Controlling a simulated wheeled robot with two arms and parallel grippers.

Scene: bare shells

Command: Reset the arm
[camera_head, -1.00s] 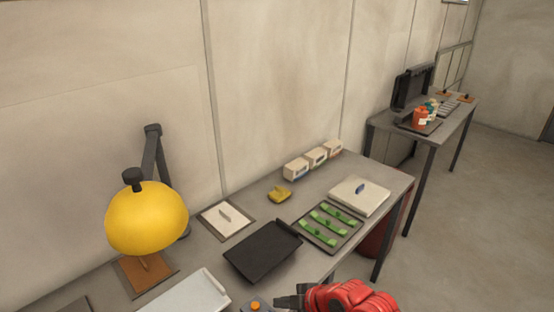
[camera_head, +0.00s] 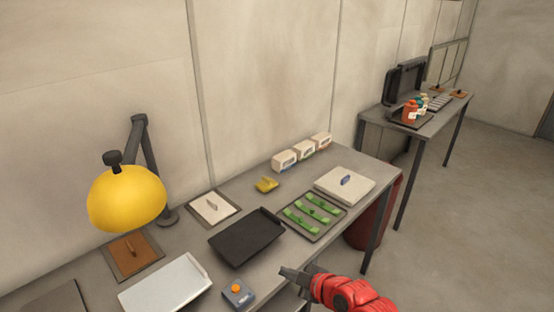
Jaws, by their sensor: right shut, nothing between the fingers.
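My right gripper (camera_head: 296,279) shows at the bottom of the head view, on the red end of my right arm. It is shut and empty, with its dark fingers pointing left. It appears at the front edge of the near table (camera_head: 345,218), below the black tray and the green-striped tray in the picture. Its height over the table edge is hard to tell. My left gripper is not in view.
The table holds a yellow lamp (camera_head: 127,198), a white tray (camera_head: 165,285), an orange-buttoned box (camera_head: 238,293), a black tray (camera_head: 246,237), a tray with green pieces (camera_head: 313,216) and a pale block (camera_head: 344,185). A second table (camera_head: 424,125) stands behind right. Open floor lies right.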

